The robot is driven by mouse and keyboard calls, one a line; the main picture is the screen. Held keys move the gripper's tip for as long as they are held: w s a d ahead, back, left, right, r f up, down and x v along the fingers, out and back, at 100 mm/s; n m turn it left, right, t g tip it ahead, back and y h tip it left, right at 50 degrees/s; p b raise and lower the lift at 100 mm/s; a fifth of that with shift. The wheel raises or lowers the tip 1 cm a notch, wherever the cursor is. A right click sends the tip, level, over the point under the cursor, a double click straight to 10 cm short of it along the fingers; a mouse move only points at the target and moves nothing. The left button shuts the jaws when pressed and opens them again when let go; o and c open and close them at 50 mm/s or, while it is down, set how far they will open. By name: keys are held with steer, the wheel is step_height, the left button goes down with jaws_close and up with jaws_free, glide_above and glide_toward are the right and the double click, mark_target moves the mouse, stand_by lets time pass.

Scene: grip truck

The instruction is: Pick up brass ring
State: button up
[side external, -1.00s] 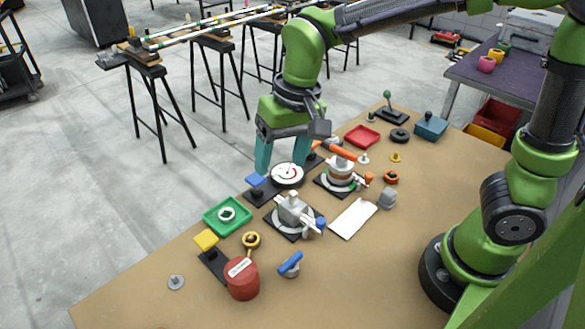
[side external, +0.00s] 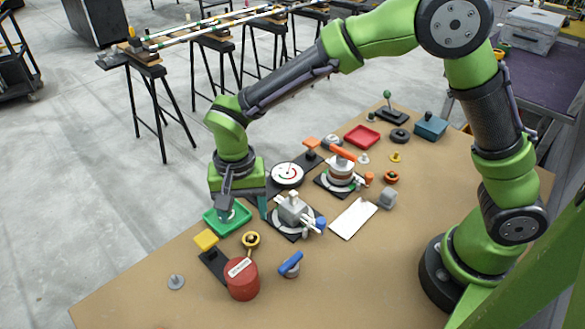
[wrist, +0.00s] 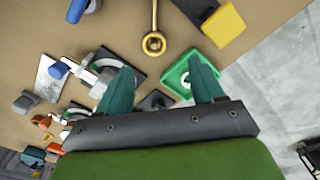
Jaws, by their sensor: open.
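The brass ring (side external: 251,234) sits near the front left of the table, behind the red canister. A short brass stem runs from it toward the canister. In the wrist view the ring (wrist: 145,43) lies just beyond my fingertips, near the top middle, with the stem running to the top edge. My gripper (side external: 244,213) points down, open and empty, above the right part of the green tray. Its two teal fingers show apart in the wrist view (wrist: 161,74). The ring is outside them, apart from both.
The green tray (side external: 209,222) holds a pale nut. The red canister (side external: 242,280), a yellow-topped switch (side external: 206,240) and a blue-handled knob (side external: 290,264) stand around the ring. A grey vise (side external: 292,210) is to the right. The table's front is mostly clear.

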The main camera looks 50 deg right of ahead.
mark_target(251, 236)
steer(key=shift+f, duration=0.85)
steer(key=f, duration=0.4)
steer(key=shift+s+d, duration=0.25)
steer(key=shift+s, duration=0.1)
steer(key=shift+f, duration=0.7)
steer(key=shift+c, duration=0.4)
steer(key=c, duration=1.1)
steer(key=shift+c, duration=0.3)
steer(key=shift+r, duration=0.15)
